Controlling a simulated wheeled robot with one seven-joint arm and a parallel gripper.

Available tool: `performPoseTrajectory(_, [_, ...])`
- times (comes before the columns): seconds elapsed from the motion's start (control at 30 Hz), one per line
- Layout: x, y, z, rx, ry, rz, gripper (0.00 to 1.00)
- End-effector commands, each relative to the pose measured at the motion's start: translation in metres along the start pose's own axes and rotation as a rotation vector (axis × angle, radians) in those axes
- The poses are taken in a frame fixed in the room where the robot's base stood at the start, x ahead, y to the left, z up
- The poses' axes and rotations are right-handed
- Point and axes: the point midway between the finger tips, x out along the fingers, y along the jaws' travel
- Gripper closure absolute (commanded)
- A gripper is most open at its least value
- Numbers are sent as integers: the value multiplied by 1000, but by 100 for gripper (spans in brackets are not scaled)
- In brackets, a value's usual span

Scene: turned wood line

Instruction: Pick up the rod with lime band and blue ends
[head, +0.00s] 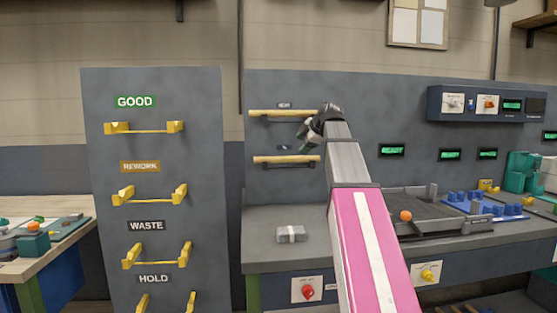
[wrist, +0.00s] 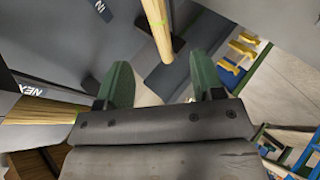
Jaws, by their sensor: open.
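Two pale wooden rods lie level on the grey wall panel in the head view, an upper rod (head: 283,113) under a NEXT label and a lower rod (head: 287,159). I cannot make out a lime band or blue ends on either. My gripper (head: 304,148) is at their right ends, between the two heights, and hides part of that area. In the wrist view my gripper (wrist: 158,72) is open and empty, with green fingers apart. One rod's end (wrist: 158,28) shows beyond the gap between the fingertips; another rod (wrist: 45,109) shows at the left near the NEXT label.
A grey rack (head: 203,220) with yellow brackets labelled GOOD, REWORK, WASTE and HOLD stands left; the brackets look empty. The workbench (head: 265,228) carries a small grey block (head: 291,234) and, right, a dark tray with an orange ball (head: 405,216) and blue fixtures (head: 480,205).

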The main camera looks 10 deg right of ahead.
Motion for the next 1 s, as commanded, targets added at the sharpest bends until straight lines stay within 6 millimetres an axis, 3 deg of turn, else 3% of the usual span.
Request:
performPoseTrajectory(0.17, [9, 0, 0, 0, 0, -1, 38])
performPoseTrajectory(0.4, [43, 1, 1, 0, 0, -2, 38])
performPoseTrajectory(0.73, [68, 1, 4, 1, 0, -1, 38])
performPoseTrajectory(1.0, [104, 2, 7, 0, 1, -1, 38])
